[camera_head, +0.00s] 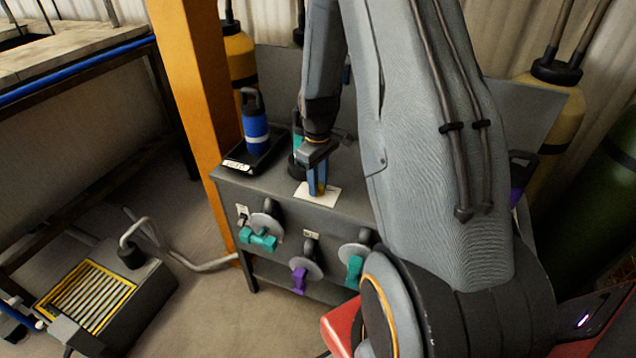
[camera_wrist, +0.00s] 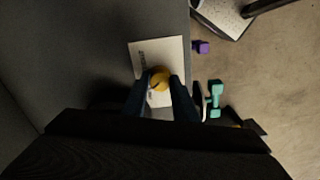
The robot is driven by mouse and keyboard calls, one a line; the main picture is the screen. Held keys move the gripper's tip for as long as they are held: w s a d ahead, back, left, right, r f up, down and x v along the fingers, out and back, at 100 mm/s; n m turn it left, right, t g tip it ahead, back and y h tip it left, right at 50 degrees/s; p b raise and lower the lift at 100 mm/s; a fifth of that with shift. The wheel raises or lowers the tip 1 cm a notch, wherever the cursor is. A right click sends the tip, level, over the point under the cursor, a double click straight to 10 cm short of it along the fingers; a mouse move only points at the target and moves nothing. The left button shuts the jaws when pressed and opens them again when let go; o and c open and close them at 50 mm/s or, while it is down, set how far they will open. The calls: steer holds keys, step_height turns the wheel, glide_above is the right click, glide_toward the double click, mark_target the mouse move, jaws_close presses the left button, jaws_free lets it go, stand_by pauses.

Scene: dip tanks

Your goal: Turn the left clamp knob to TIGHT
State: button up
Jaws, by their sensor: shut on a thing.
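A small yellow knob (camera_wrist: 160,74) sits on a white label plate (camera_wrist: 143,56) on top of the grey bench; I take it for the left clamp knob. My gripper (camera_head: 317,190) points down at this plate (camera_head: 328,198) in the head view. In the wrist view my gripper (camera_wrist: 160,84) has its two dark fingers against either side of the knob and is shut on it. The fingers hide part of the knob. Small lettering on the plate is too blurred to read, so the knob's setting cannot be told.
The bench front (camera_head: 225,190) carries a teal handle (camera_head: 258,239), a purple handle (camera_head: 299,280) and another teal handle (camera_head: 354,271). A blue canister (camera_head: 255,128) stands on a dark tray left of my gripper. An orange post (camera_head: 190,80) rises behind. My arm hides the bench's right side.

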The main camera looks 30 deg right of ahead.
steer(key=m, duration=1.1)
steer(key=shift+r+m, duration=0.1)
steer(key=shift+m, duration=1.7)
steer(key=shift+w, duration=0.1)
steer(key=o, duration=1.1)
steer(key=shift+c, duration=0.2)
steer(key=shift+r+b, duration=1)
steer(key=shift+r, duration=2.85)
